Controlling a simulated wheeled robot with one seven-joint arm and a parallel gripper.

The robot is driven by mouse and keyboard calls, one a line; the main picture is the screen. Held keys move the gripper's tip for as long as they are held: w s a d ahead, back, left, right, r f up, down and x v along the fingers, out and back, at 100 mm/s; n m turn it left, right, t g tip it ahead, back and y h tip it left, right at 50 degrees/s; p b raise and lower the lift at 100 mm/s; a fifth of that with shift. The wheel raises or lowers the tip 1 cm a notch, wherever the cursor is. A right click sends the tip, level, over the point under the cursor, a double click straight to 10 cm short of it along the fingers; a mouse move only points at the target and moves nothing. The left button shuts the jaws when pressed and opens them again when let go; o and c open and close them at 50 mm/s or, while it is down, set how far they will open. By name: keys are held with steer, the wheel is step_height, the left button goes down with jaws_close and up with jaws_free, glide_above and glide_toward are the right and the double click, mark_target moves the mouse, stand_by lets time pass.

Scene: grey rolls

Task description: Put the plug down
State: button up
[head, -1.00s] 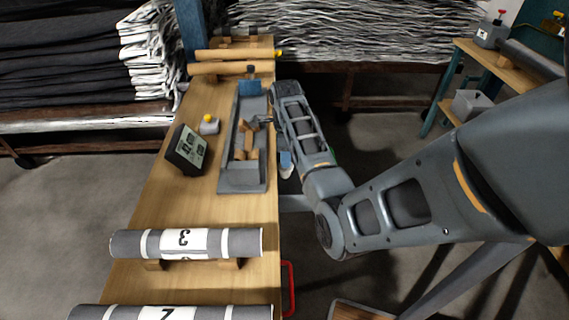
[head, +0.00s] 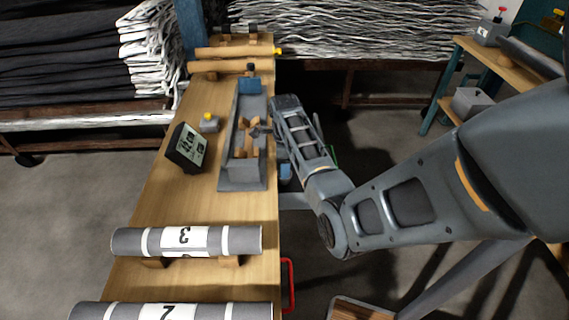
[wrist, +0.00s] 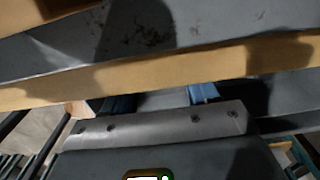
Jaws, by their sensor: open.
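My gripper (wrist: 160,100) is open; its two blue fingertips show apart in the wrist view, partly hidden behind a wooden edge. In the head view my arm reaches along the right side of the wooden bench, and its end is at the right side of a long grey tray (head: 228,183). Wooden blocks (head: 239,153) sit inside the tray, with small dark parts among them close to my gripper. I cannot make out the plug for certain; nothing is clearly seen between the fingers.
More rolls lie at the far end. A second bench (head: 480,60) stands at right.

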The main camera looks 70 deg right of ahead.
steer(key=shift+r, duration=0.1)
step_height(320, 180, up, 12)
steer(key=shift+b, duration=0.3)
stand_by(0.5)
